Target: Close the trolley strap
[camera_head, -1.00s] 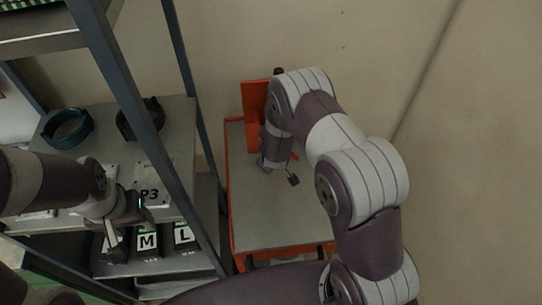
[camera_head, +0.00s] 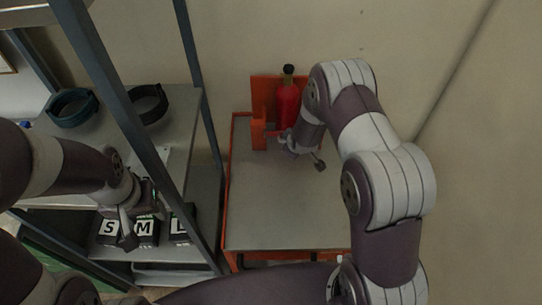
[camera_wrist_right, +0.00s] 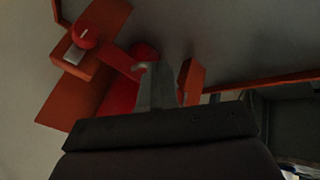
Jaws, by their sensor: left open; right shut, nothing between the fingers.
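The trolley (camera_head: 285,215) has a grey top and orange edges. A red cylinder (camera_head: 288,105) with a dark top stands upright at its back, against an orange backplate (camera_head: 262,88). An orange block (camera_head: 259,130) stands in front of it to the left. In the right wrist view, a red strap-like piece (camera_wrist_right: 120,62) runs from an orange block with a red knob (camera_wrist_right: 84,38) towards my right gripper (camera_wrist_right: 158,88). My right gripper (camera_head: 282,138) is shut and empty beside the strap; contact is unclear. My left gripper (camera_head: 150,192) is open at the shelf.
A metal shelf rack (camera_head: 190,120) stands left of the trolley. The wall is close behind. The trolley's front top is clear.

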